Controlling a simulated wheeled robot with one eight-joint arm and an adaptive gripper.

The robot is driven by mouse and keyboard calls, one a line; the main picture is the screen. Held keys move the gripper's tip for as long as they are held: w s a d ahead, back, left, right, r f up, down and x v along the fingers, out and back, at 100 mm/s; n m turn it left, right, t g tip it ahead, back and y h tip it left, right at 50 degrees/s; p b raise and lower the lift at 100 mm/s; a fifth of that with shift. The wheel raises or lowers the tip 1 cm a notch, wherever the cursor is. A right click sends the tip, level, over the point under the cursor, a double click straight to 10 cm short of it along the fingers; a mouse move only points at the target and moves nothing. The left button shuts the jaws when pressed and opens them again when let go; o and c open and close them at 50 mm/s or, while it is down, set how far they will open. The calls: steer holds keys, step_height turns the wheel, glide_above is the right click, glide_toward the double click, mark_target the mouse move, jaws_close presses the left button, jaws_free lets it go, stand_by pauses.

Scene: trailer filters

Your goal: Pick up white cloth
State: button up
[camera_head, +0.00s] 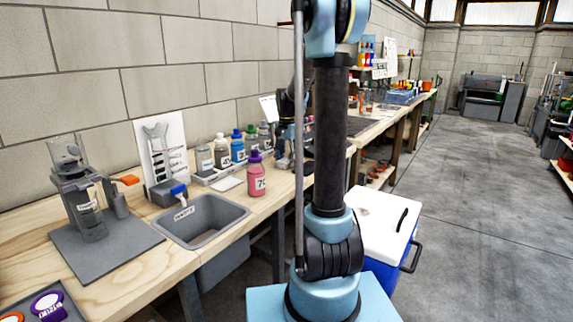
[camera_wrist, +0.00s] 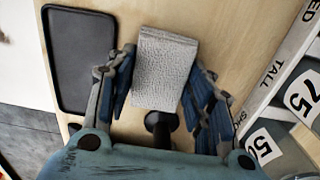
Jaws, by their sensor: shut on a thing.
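The white cloth (camera_wrist: 168,58) is a pale, textured, folded rectangle in the middle of the wrist view, over the wooden bench top. My gripper (camera_wrist: 163,92) has its blue-grey fingers on the cloth's left and right sides, shut on it. The frame does not clearly show whether the cloth is still touching the bench. In the head view, my gripper (camera_head: 287,150) is a dark shape pointing down over the bench, partly hidden by my arm. I cannot make out the cloth there.
A dark tray (camera_wrist: 62,60) lies left of the cloth. A labelled rack (camera_wrist: 285,65) with bottles stands to the right. In the head view, a pink bottle (camera_head: 256,177), a sink (camera_head: 243,212) and a cooler (camera_head: 385,215) are nearby. The floor on the right is clear.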

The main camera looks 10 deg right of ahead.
mark_target(287, 160)
steer(key=shift+r, duration=0.1)
step_height(287, 160, up, 10)
stand_by(0.4)
stand_by(0.5)
